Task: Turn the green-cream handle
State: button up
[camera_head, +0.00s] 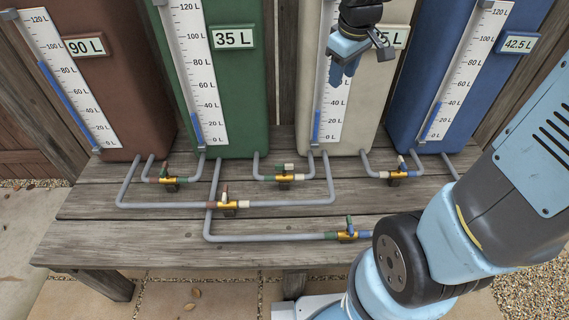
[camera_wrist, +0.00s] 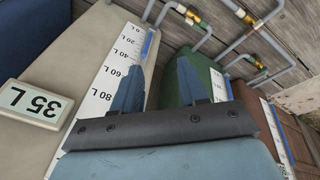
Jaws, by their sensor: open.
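The green-cream valve (camera_head: 284,177) is a small brass fitting on the short grey pipe between the green and cream tanks, with a green band on the left and a cream band on the right. Its small handle (camera_head: 289,167) sits on top and looks cream in the head view. What seems to be the same valve shows small near the top of the wrist view (camera_wrist: 192,15). My gripper (camera_head: 344,76) is open and empty in front of the cream tank, well above the valve and to its right. Its two blue fingers (camera_wrist: 158,72) are spread in the wrist view.
Other valves sit close by: brown-green (camera_head: 170,181), brown-cream (camera_head: 228,205), green-blue (camera_head: 346,236) and cream-blue (camera_head: 398,174). Grey pipes run low over the wooden bench (camera_head: 120,240). The green tank (camera_head: 236,90) and cream tank (camera_head: 372,105) stand behind. The air above the bench is open.

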jog(key=w+a+f+n+g, duration=0.1)
jog(key=w+a+f+n, duration=0.1)
jog(key=w+a+f, duration=0.3)
jog(key=w+a+f+n+g, duration=0.1)
jog(key=w+f+n, duration=0.15)
jog(key=f, duration=0.45)
jog(key=n+g, duration=0.1)
jog(key=n, duration=0.5)
send_over(285, 165)
notch_tip(285, 165, down, 16)
jog(key=shift+m, duration=0.25)
notch_tip(285, 165, down, 13)
jog(key=shift+w+a+f, duration=0.1)
jog(key=shift+w+a, duration=0.05)
jog(key=shift+c, duration=0.2)
grip_shut()
